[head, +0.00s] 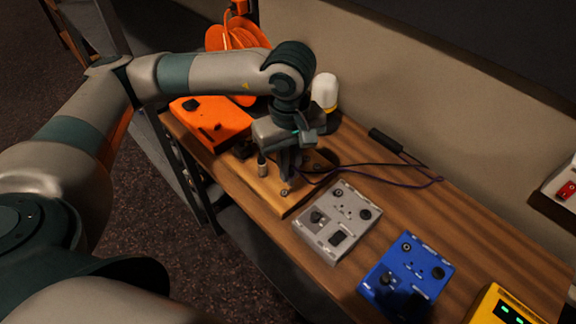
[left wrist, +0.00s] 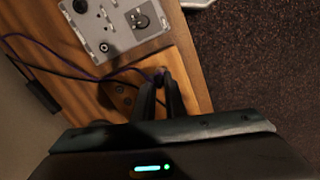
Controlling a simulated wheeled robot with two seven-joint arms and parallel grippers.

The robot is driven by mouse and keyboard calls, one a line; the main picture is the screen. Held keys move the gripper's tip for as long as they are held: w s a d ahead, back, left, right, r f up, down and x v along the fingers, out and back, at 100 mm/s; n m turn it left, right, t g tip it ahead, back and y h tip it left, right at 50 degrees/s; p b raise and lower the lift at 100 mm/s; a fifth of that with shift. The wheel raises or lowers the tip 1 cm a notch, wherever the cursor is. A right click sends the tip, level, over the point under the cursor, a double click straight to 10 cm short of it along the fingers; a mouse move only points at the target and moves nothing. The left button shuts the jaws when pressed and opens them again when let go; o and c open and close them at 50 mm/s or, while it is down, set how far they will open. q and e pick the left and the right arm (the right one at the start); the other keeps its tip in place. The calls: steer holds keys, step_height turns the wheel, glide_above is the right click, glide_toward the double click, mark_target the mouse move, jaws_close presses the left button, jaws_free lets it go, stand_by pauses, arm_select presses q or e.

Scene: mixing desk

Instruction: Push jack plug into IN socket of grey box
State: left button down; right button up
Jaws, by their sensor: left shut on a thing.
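My left gripper (head: 285,182) is shut on the jack plug, above the wooden board at the near-left part of the desk. In the left wrist view the fingers (left wrist: 162,92) point at the grey box side, with the dark plug (left wrist: 160,74) between their tips and a purple cable (left wrist: 110,75) trailing from it. The grey box (head: 328,239) lies flat to the right of the gripper, apart from the plug. It also shows in the left wrist view (left wrist: 125,40), with round sockets on its top. Its labels are too small to read. My right gripper is out of view.
A blue box (head: 385,268) and a yellow box (head: 485,308) stand farther right along the desk (head: 455,235). An orange case (head: 215,122), an orange cable reel (head: 235,35) and a white-topped lamp-like thing (head: 325,90) stand behind left. The cable crosses the desk behind the grey box.

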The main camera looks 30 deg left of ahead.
arm_select(q)
steer(key=m, duration=0.5)
steer(key=shift+d+r, duration=0.1)
steer(key=shift+d, duration=0.05)
steer(key=m, duration=0.6)
steer(key=shift+d, duration=0.1)
steer(key=shift+d, duration=0.15)
